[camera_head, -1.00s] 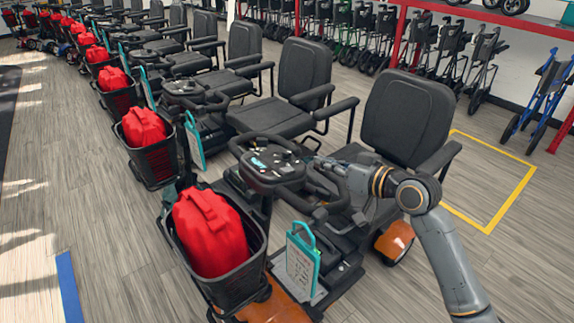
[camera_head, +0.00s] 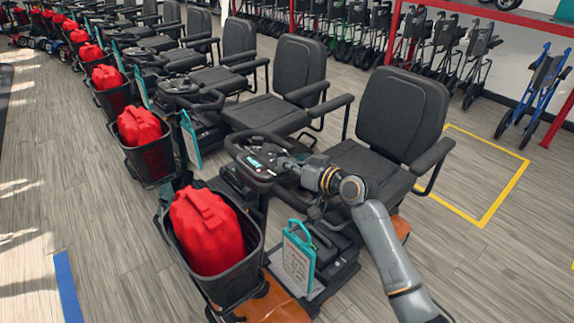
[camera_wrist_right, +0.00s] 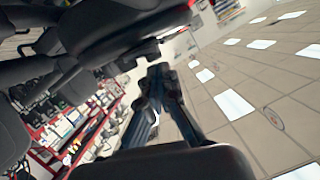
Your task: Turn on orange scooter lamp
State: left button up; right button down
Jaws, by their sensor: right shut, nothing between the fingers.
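The orange scooter (camera_head: 272,302) is the nearest in the row, with orange bodywork showing low at the front and beside the seat. Its dark control panel (camera_head: 252,165), set within the looped handlebar, has a small teal display and several buttons. The lamp itself cannot be made out. My right gripper (camera_head: 284,162) is at the seat-side edge of the panel; whether it touches is unclear. In the right wrist view, the shut, empty fingers (camera_wrist_right: 155,76) reach up beneath a large dark shape, probably the handlebar. My left gripper is not in view.
A black basket (camera_head: 252,262) with a red bag (camera_head: 206,232) sits on the scooter's front. The black seat (camera_head: 400,112) stands behind my right arm. More scooters line up at the left; wood floor is open at lower left.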

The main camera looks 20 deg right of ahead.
aim_at(285, 176)
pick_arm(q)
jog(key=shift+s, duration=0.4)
pick_arm(e)
jog(key=shift+a+f, duration=0.1)
jog(key=shift+f, duration=0.3)
jog(key=shift+s+a+f+n, duration=0.15)
jog(key=shift+f+n, duration=0.25)
jog(key=shift+f, duration=0.05)
jog(key=r+p, duration=0.3)
jog(key=r, duration=0.1)
jog(key=shift+w+r+p, duration=0.2)
jog(key=shift+r+p, duration=0.15)
jog(key=shift+r, duration=0.05)
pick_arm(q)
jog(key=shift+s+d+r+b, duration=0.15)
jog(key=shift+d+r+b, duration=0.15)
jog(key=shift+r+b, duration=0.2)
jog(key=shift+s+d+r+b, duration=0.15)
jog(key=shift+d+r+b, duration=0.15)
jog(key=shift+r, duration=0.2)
pick_arm(e)
jog(key=v, duration=1)
jog(key=shift+s+a, duration=0.25)
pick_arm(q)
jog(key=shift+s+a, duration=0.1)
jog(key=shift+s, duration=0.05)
pick_arm(e)
jog(key=shift+f, duration=0.15)
